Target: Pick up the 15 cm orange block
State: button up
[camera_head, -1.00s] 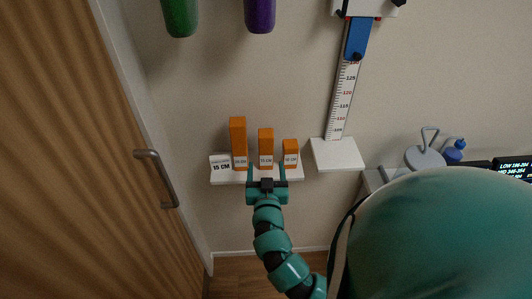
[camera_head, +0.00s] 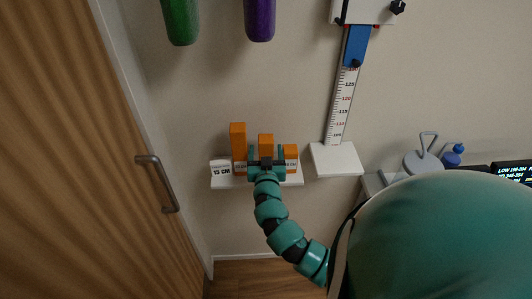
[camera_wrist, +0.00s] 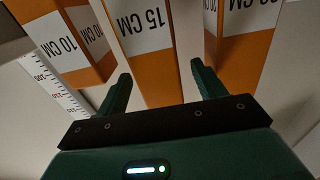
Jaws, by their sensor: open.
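The 15 cm orange block (camera_head: 265,141) stands upright on a white wall shelf (camera_head: 225,183), between a taller and a shorter orange block. In the wrist view its white "15 CM" label (camera_wrist: 146,30) shows upside down. My gripper (camera_head: 266,160) is at the shelf, in front of this block and hiding its lower part. In the wrist view my gripper (camera_wrist: 160,88) is open, with one finger toward each side of the 15 cm block (camera_wrist: 158,82). Whether the fingers touch it cannot be told.
The 20 cm block (camera_head: 238,140) stands close on the left and the 10 cm block (camera_head: 291,153) close on the right. A "15 CM" sign (camera_head: 221,168) sits at the shelf's left end. A ruler (camera_head: 341,105) and small white platform (camera_head: 336,160) are further right.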

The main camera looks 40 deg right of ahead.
jog(key=p+x, duration=0.1)
jog(key=x, duration=0.2)
jog(key=shift+r+p, duration=0.2)
jog(key=shift+p, duration=0.15)
jog(key=shift+w+d+f, duration=0.2)
jog(key=shift+w+d, duration=0.15)
jog(key=shift+w, duration=0.1)
jog(key=shift+c, duration=0.4)
jog(key=c, duration=1.2)
jog(key=shift+r, duration=0.15)
